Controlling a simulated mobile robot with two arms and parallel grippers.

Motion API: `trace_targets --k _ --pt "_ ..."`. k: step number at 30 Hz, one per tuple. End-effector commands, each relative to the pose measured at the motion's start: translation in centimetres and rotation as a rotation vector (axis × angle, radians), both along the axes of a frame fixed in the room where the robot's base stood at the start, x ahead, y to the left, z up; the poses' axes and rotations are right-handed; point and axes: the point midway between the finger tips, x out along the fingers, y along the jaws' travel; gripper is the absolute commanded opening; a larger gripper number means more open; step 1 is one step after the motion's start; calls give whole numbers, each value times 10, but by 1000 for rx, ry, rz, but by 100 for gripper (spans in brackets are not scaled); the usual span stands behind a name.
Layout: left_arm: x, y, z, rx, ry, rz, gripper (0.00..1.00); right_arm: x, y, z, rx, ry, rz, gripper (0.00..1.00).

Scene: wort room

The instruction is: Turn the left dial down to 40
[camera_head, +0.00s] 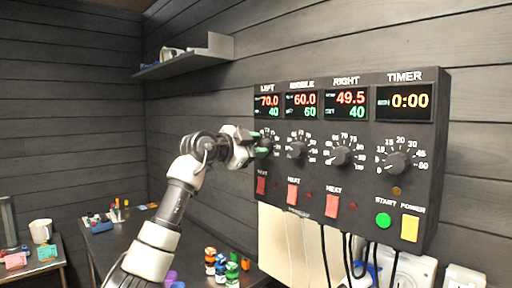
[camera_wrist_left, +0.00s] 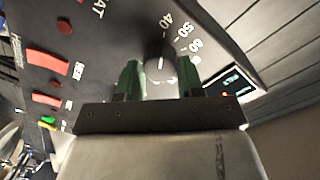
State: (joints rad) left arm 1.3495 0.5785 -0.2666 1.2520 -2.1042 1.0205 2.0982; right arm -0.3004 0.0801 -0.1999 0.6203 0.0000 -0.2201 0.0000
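The left dial (camera_wrist_left: 160,60) is a dark round knob with a white mark, on the black control panel under the LEFT display (camera_head: 267,106). That display reads 70.0 in red and 40 in green. In the left wrist view the dial's mark points towards the printed 40. My left gripper (camera_head: 258,145) is at this dial and hides much of it in the head view. In the left wrist view its green fingers (camera_wrist_left: 161,80) are on either side of the knob and appear to touch it. My right gripper is not in view.
The middle dial (camera_head: 297,149), right dial (camera_head: 342,155) and timer dial (camera_head: 398,163) are to the right. Red heat switches (camera_head: 292,194) sit below the dials. Cables hang under the panel. A dark counter (camera_head: 130,240) with small coloured containers stands below; a shelf (camera_head: 185,62) is above.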

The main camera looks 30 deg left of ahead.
Motion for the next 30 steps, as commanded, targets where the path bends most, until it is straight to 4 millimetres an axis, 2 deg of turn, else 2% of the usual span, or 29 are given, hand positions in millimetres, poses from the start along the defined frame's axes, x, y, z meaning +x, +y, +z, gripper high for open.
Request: trace_targets --k 1,5,13,16,20,24,30 --pt "1 0 -2 -1 6 0 44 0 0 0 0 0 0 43" --pt "0 0 -2 0 5 -1 63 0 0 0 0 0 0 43" --pt "-1 0 -1 1 2 -1 63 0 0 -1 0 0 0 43" --pt "-6 3 -2 0 -1 1 63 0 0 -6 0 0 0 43" --pt "-26 11 -3 1 -2 1 63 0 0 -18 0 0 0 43" --pt "-54 22 -3 2 -1 3 63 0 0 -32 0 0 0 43" --pt "-86 34 1 0 1 1 63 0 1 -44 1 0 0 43"
